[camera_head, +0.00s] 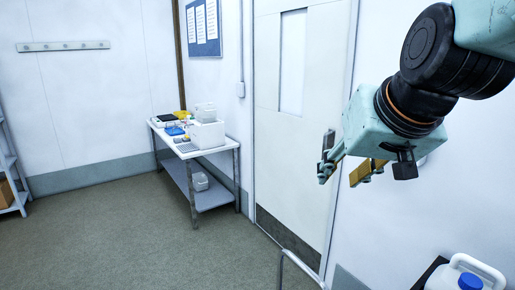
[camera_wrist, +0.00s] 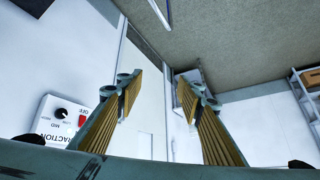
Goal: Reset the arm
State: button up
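My gripper (camera_head: 346,172) is raised in front of the white door and wall at the right of the head view, with my arm reaching in from the upper right. In the wrist view my gripper (camera_wrist: 158,92) shows its two yellow ribbed fingers standing well apart. Nothing is held between them. The fingers touch nothing that I can see.
A white bench (camera_head: 206,157) with lab items stands by the wall. A white jug with a blue cap (camera_head: 467,280) is at lower right, below my arm. A control panel with a knob (camera_wrist: 62,116) shows left in the wrist view. The floor (camera_head: 120,235) is clear.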

jog(key=s+d+f+g, duration=0.1)
jog(key=s+f+g, duration=0.1)
jog(key=s, duration=1.1)
jog(key=s+d+f+g+h, duration=0.1)
jog(key=s+f, duration=0.3)
jog(key=s, duration=1)
jog(key=shift+d+f+n+g, duration=0.25)
jog(key=shift+d+g, duration=0.2)
jog(key=shift+g, duration=0.25)
